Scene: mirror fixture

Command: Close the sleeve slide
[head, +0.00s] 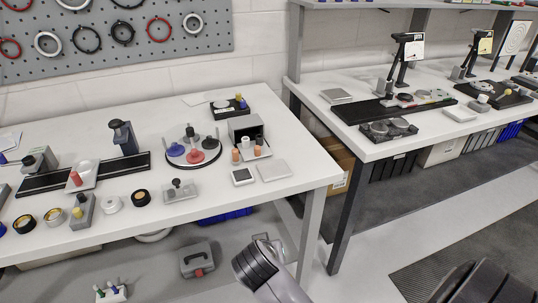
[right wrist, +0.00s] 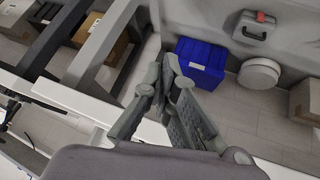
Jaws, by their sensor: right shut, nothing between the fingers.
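The sleeve does not show in that view. In the head view I see only a link of my arm in front of the table, no fingertips. My left gripper is not in view.
A white tile (head: 273,170), a small framed plate (head: 243,176) and a round dark base with coloured pieces (head: 193,157) stand near the sleeve. A second table (head: 343,142) is to the right. A blue crate (right wrist: 200,63) and a grey toolbox (right wrist: 254,27) are below.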

